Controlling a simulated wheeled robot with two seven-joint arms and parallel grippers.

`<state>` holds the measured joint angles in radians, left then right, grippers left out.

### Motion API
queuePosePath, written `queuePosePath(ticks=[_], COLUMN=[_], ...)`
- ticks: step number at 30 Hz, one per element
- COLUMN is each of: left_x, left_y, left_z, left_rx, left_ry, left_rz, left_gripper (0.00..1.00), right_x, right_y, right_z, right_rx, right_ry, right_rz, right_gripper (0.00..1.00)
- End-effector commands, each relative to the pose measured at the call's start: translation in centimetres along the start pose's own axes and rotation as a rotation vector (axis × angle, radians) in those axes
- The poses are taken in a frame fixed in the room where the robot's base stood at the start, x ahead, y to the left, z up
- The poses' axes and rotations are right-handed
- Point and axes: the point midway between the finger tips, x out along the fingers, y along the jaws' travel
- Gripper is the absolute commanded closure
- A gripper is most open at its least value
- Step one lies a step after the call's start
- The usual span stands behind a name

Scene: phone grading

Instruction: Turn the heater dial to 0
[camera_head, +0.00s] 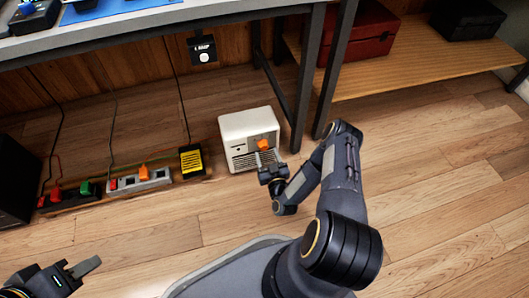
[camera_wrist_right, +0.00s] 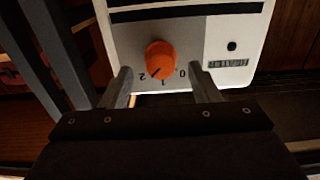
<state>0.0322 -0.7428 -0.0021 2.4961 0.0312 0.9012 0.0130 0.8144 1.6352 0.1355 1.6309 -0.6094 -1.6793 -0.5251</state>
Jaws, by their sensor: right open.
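The heater is a small white box (camera_head: 247,125) on the floor with an orange dial (camera_head: 263,144) on its front. In the right wrist view the heater's panel appears inverted. My right gripper (camera_head: 266,160) is at the heater front. Its two fingers (camera_wrist_right: 163,88) are spread, one to each side of the dial and a little short of it, with nothing between them. My left gripper (camera_head: 82,270) is at the lower left, far from the heater.
Power strips with red, green and orange plugs (camera_head: 142,172) and a yellow-black box (camera_head: 191,160) lie left of the heater. A table leg (camera_head: 306,85) stands close on its right. The floor (camera_head: 430,190) at right is clear.

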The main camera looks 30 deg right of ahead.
Motion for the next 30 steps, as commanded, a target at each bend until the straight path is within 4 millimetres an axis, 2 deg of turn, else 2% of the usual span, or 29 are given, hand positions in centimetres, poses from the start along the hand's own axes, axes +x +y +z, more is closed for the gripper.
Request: queuePosePath(ticks=[3,6,17,27,30], left_x=[0.8,1.0,1.1,1.1,1.1], left_y=[-0.4,-0.5,-0.5,-0.5,-0.5], left_z=[0.4,0.5,0.6,0.6,0.5], left_rx=[0.0,0.0,0.0,0.0,0.0], left_ry=[0.0,0.0,0.0,0.0,0.0], left_rz=[0.0,0.0,0.0,0.0,0.0], left_gripper=[0.64,0.64,0.64,0.64,0.64], right_x=[1.8,2.7,3.2,3.2,3.2], right_y=[0.0,0.0,-0.1,-0.1,-0.1], right_z=[0.2,0.1,0.0,0.0,0.0], right_rx=[0.0,0.0,0.001,0.001,-0.002], right_ry=[0.003,0.001,-0.002,-0.002,-0.002], right_rz=[-0.001,-0.001,-0.001,-0.001,-0.001], right_gripper=[0.44,0.44,0.46,0.88,0.88])
